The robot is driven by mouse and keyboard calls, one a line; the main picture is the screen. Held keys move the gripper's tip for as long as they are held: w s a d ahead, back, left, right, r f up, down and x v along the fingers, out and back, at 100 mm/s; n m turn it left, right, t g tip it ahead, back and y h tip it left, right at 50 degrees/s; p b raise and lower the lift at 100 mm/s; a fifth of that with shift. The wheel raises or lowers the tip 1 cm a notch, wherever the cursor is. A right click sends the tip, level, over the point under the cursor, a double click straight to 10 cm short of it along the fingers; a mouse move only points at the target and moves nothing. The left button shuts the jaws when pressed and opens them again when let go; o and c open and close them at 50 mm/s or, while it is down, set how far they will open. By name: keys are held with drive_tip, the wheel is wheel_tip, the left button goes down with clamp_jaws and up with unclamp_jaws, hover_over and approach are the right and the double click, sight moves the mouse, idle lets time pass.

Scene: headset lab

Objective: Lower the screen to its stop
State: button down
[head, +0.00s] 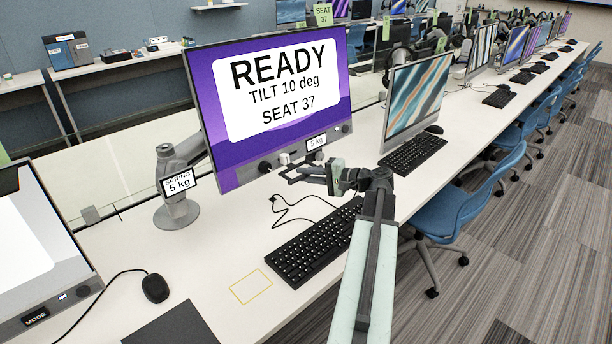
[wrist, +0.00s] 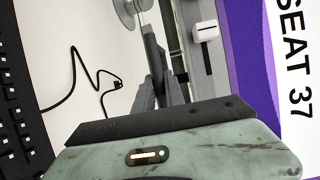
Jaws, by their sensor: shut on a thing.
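The screen (head: 273,98) stands at the middle left in the head view, showing "READY, TILT 10 deg, SEAT 37" on purple. It hangs on a grey monitor arm (head: 176,185) whose label reads "SPRING 5 kg". A "5 kg" tag sits on its lower bezel. My gripper (head: 314,174) is at the screen's lower edge, shut on a dark handle bar (head: 292,177) there. In the wrist view, my fingers (wrist: 163,84) close around the dark bar (wrist: 152,48), beside the grey bezel. The screen's edge and "SEAT 37" show at right. The exact finger contact is partly hidden.
A black keyboard (head: 312,243) lies below my arm, with a loose cable (head: 283,212) behind it. A mouse (head: 155,288) and another monitor (head: 40,262) are at left. A second monitor (head: 416,92) stands close at right. Blue chairs (head: 455,210) line the right side.

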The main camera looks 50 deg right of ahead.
wheel_tip(320, 180, down, 9)
drive_tip(key=b, duration=0.9)
drive_tip(key=shift+f, duration=0.2)
drive_tip(key=shift+r, duration=0.2)
drive_tip(key=c, duration=1.4)
unclamp_jaws()
drive_tip(key=p+v, duration=0.1)
drive_tip(key=v, duration=0.6)
drive_tip(key=shift+s+d+r+p, duration=0.1)
drive_tip(key=shift+s+d+p, duration=0.05)
drive_tip(key=shift+s+p, duration=0.25)
drive_tip(key=shift+c, duration=0.4)
